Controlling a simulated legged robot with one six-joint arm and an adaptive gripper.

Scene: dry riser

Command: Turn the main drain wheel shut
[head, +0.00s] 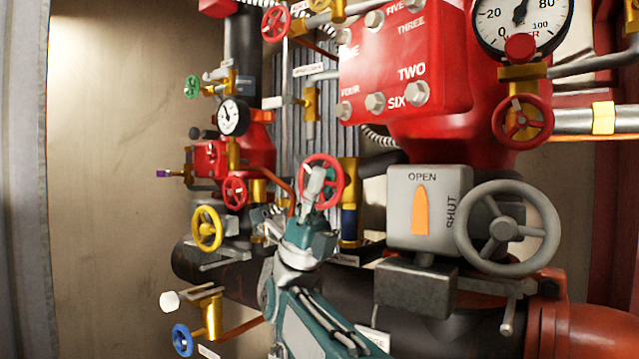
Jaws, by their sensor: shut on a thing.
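A red handwheel (334,199) stands in the middle of the head view, in front of a brass valve body (348,174). I take it for the main drain wheel, but the small label below it is too blurred to read for certain. My gripper (315,183) reaches up to this wheel from below and overlaps its left and middle part. The jaws are shut on the wheel. The fingers hide part of its spokes and rim, so the exact grip on it cannot be told.
A large grey handwheel (507,228) stands to the right, beside a grey box (430,207) marked OPEN and SHUT, its orange pointer upright. Yellow (206,244) and small red (235,205) wheels stand to the left. A blue wheel (182,340) is lower left. A dark pipe runs below.

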